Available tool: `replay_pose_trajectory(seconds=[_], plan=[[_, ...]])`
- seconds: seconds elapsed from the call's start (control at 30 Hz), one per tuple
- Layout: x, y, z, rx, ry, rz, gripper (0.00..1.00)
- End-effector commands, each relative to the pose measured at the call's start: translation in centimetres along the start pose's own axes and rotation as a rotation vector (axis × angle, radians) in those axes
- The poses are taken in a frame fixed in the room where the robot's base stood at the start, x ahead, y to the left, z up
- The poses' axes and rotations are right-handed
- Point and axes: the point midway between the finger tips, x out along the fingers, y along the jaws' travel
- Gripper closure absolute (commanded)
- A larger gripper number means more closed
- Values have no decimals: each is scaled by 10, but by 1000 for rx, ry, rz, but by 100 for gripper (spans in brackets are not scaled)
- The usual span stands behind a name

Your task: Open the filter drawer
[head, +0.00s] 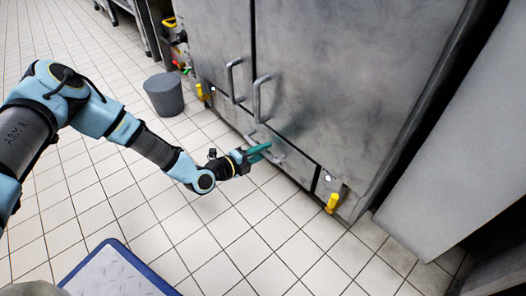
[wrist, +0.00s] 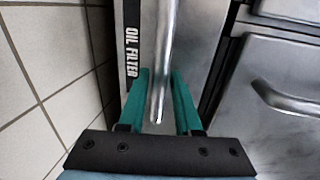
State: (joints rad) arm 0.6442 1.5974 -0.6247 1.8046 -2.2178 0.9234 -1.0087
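The filter drawer (head: 295,163) is a low grey metal front at the foot of the large steel cabinet. In the wrist view its face (wrist: 136,72) carries the label "OIL FILTER", and it looks flush with the cabinet. Its handle is a round metal bar (wrist: 164,50); in the head view the handle (head: 279,152) is partly hidden by my gripper. My gripper (head: 262,151) is at the handle. In the wrist view my gripper (wrist: 160,76) has its teal fingers apart, one on each side of the bar, with a visible gap on the left side.
Two upright door handles (head: 258,98) stick out above the drawer. Yellow-handled valves (head: 332,202) sit beside it. A grey bucket (head: 164,94) stands on the tiles to the left. A blue-edged platform (head: 118,246) lies at the front. The tiled floor before the drawer is clear.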

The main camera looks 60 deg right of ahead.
Motion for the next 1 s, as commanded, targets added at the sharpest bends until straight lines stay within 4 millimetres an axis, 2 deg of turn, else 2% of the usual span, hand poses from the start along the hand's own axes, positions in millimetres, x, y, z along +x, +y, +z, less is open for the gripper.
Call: replay_pose_trajectory(seconds=[0.03, 0.27, 1.0], plan=[[0, 0, 0, 0, 0, 0, 74], [0, 0, 0, 0, 0, 0, 100], [0, 0, 0, 0, 0, 0, 100]])
